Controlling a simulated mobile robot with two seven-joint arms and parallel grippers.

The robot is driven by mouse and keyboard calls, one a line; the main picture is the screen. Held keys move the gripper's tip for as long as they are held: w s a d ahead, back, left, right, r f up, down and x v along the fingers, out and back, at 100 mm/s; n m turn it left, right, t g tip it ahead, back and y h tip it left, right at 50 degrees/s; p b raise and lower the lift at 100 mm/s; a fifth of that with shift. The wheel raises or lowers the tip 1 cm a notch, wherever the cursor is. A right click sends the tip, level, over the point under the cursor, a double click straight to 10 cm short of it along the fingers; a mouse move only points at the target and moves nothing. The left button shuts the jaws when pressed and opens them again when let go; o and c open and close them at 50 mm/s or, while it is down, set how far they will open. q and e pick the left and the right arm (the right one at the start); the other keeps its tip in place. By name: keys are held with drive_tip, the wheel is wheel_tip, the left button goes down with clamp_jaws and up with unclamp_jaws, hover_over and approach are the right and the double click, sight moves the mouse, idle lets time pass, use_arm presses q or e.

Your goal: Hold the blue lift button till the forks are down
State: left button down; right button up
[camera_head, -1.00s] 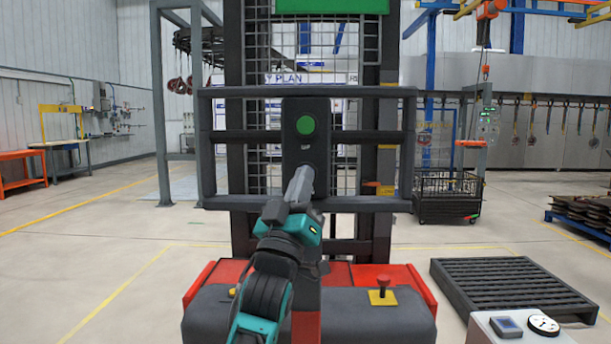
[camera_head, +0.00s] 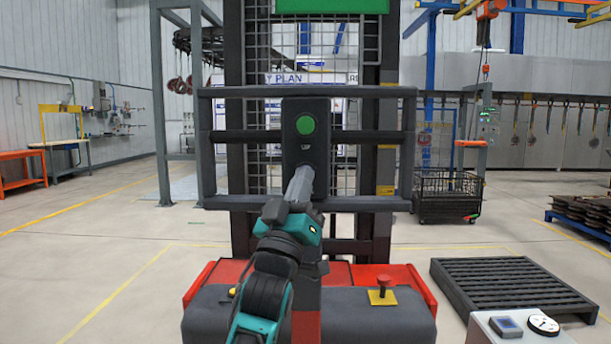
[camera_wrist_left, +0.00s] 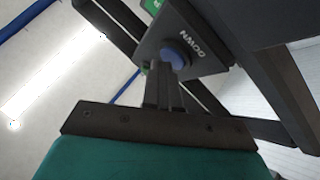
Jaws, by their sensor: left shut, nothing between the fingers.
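The lift's button panel (camera_head: 291,140) stands upright in the middle of the head view, with a green button (camera_head: 305,125) above the word UP. My left gripper (camera_head: 304,172) is shut and empty, its tip at the lower part of the panel, where it hides the blue button in the head view. In the left wrist view the blue button (camera_wrist_left: 178,56) shows beside the word DOWN, right at the tip of my left gripper (camera_wrist_left: 163,72). The fingertips overlap its edge and seem to touch it; how far it is pressed I cannot tell. The forks are not visible. My right gripper is not in view.
The stacker's red and black base (camera_head: 340,275) with a red knob on a yellow plate (camera_head: 382,291) stands in front. A dark slatted pallet (camera_head: 510,287) lies at right. A wire bin (camera_head: 447,197) stands behind. The floor at left is clear.

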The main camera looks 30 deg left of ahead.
idle(0.8)
use_arm(q)
drive_tip(key=shift+s+d+f, duration=0.1)
drive_tip(key=shift+s+d, duration=0.35)
drive_tip(key=shift+s, duration=0.25)
drive_tip(key=s+d, duration=0.1)
drive_tip(key=s, duration=0.1)
drive_tip(key=s+d+p, duration=0.1)
drive_tip(key=s, duration=0.1)
drive_tip(key=shift+s+d, duration=0.1)
drive_tip(key=shift+d, duration=0.2)
idle(0.7)
